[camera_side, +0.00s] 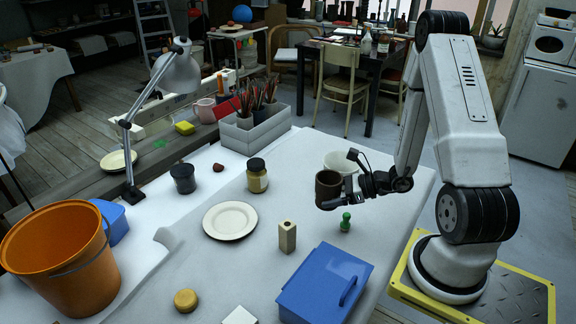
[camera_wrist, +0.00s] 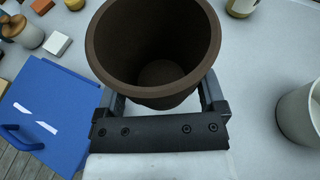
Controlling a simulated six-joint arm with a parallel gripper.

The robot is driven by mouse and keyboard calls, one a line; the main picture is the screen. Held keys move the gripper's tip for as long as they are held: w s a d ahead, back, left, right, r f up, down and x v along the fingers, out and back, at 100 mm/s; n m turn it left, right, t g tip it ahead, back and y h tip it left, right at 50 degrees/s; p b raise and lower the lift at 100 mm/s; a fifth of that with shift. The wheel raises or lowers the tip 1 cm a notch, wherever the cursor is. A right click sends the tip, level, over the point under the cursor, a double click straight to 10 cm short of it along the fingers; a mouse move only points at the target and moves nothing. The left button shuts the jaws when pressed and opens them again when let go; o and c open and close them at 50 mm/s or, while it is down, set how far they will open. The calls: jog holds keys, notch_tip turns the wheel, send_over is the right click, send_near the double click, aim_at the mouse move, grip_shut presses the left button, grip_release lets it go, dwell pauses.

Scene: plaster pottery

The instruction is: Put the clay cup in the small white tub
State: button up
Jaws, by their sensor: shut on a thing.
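A dark brown clay cup (camera_side: 328,187) is held upright in my gripper (camera_side: 349,190), above the white table. In the wrist view the cup (camera_wrist: 152,82) fills the space between the fingers of my gripper (camera_wrist: 160,100), its mouth facing the camera and its inside empty. The small white tub (camera_side: 343,163) stands on the table behind the cup and gripper in the side view, partly hidden by them. The tub (camera_wrist: 300,112) is cut by the right edge in the wrist view. The cup is apart from the tub.
A green pawn-like piece (camera_side: 345,222), a pale wooden block (camera_side: 287,236) and a blue lidded box (camera_side: 325,285) stand on the near side. A white plate (camera_side: 230,220) and a jar (camera_side: 257,176) lie left. A grey divided box (camera_side: 255,132) stands at the back.

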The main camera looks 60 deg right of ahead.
jog(key=s+d+r+m+h, duration=0.1)
jog(key=d+r+m+h, duration=0.3)
jog(key=d, duration=0.3)
jog(key=s+d+r+m+h, duration=0.1)
jog(key=d+r+m+h, duration=0.3)
jog(key=d+m+h, duration=0.2)
jog(key=shift+s+d+h, duration=0.3)
jog(key=shift+d+h, duration=0.5)
jog(key=shift+d, duration=0.2)
jog(key=w+d+f, duration=0.8)
jog(key=w+f, duration=0.1)
jog(key=w, duration=0.1)
jog(key=shift+w+f, duration=0.2)
jog(key=shift+w, duration=0.2)
jog(key=shift+d, duration=0.1)
